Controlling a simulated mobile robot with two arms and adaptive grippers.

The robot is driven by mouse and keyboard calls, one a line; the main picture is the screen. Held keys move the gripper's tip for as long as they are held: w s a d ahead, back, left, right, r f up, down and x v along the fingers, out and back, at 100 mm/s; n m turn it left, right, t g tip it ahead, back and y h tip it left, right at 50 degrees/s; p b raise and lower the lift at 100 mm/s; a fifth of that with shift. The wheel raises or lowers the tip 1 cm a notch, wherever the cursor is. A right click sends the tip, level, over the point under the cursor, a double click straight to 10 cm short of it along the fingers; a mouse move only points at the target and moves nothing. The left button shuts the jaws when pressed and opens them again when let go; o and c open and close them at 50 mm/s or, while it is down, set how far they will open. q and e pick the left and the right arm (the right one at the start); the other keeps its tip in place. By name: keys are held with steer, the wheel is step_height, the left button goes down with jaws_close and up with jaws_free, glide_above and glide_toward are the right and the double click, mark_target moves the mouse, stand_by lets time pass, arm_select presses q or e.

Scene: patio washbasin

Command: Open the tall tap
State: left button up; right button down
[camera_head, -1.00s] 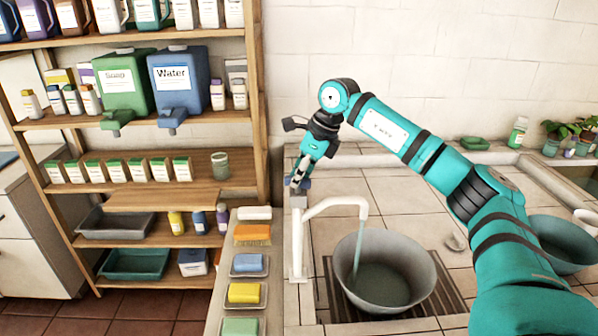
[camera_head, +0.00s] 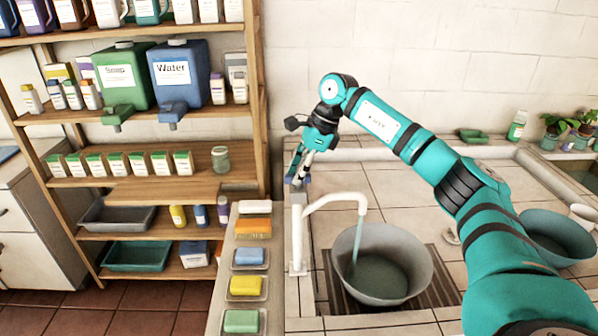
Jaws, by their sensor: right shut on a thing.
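The tall white tap (camera_head: 298,232) stands left of the basin, its spout curving to the right. A stream of water (camera_head: 356,238) falls from the spout into a grey bowl (camera_head: 382,265). My right gripper (camera_head: 297,180) is at the top of the tap, shut on its blue handle (camera_head: 292,180), which the fingers partly hide. My left gripper is not in view.
The bowl stands on a dark slatted grate (camera_head: 440,290). A row of soaps and sponges (camera_head: 246,286) lies along the counter left of the tap. A wooden shelf (camera_head: 150,188) with bottles stands further left. Another bowl (camera_head: 556,240) is at the right.

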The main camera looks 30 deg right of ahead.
steer(key=shift+r, duration=0.1)
steer(key=c, duration=1.3)
jaws_free()
steer(key=shift+o, duration=0.2)
steer(key=v, duration=1.2)
steer(key=shift+d, duration=0.1)
